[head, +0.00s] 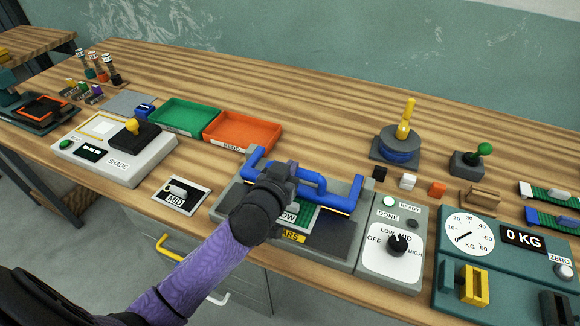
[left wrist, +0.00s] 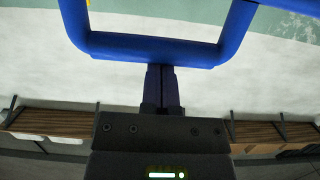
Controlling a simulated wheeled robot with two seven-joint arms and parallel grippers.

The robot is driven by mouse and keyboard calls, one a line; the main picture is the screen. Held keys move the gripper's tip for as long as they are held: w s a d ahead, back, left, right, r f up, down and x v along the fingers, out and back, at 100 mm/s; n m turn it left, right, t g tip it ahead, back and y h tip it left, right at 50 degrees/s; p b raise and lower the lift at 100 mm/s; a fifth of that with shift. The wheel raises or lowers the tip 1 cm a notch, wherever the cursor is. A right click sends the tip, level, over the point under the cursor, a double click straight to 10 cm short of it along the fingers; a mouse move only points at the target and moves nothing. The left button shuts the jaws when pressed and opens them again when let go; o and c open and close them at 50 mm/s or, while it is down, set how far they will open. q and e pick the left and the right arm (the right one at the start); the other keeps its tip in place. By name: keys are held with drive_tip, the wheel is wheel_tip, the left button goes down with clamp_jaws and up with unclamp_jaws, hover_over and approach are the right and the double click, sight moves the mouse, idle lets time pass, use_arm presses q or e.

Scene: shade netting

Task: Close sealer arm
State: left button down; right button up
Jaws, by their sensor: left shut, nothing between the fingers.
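The sealer (head: 346,240) is a grey bench unit with a blue sealer arm (head: 340,204), which has a U-shaped blue handle (head: 318,180). The arm looks raised above the bed, where a green net piece with a LOW label (head: 288,216) lies partly hidden by my left arm. My left gripper (head: 290,167) is shut and empty, at the handle. In the left wrist view its fingertips (left wrist: 161,70) are right at the handle's cross bar (left wrist: 150,50); I cannot tell whether they touch. My right gripper is not in view.
A scale (head: 480,250) stands further right. A MID card (head: 181,194), a shade box (head: 115,155), green tray (head: 183,116) and orange tray (head: 243,133) are to the left.

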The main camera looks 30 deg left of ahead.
use_arm(q)
drive_tip(key=shift+s+f, duration=0.1)
drive_tip(key=shift+f, duration=0.25)
wheel_tip(320, 180, up, 5)
drive_tip(key=p, duration=0.4)
drive_tip(key=s+d+f+m+g, duration=0.1)
drive_tip(key=s+d+f+g, duration=0.2)
drive_tip(key=s, duration=0.6)
drive_tip(key=s+d+f+m+g+h, duration=0.1)
drive_tip(key=s+f+g, duration=0.1)
drive_tip(key=s+g, duration=0.45)
drive_tip(key=s+d+f+m+g, duration=0.1)
drive_tip(key=s+d+f+g, duration=0.15)
drive_tip(key=s, duration=0.75)
drive_tip(key=s+a+f+g+b, duration=0.1)
drive_tip(key=s+f+g+b, duration=0.15)
drive_tip(key=f, duration=2.05)
drive_tip(key=s+a+f+b, duration=0.3)
drive_tip(key=s+f, duration=0.8)
drive_tip(key=s, duration=0.2)
drive_tip(key=shift+s+f, duration=0.2)
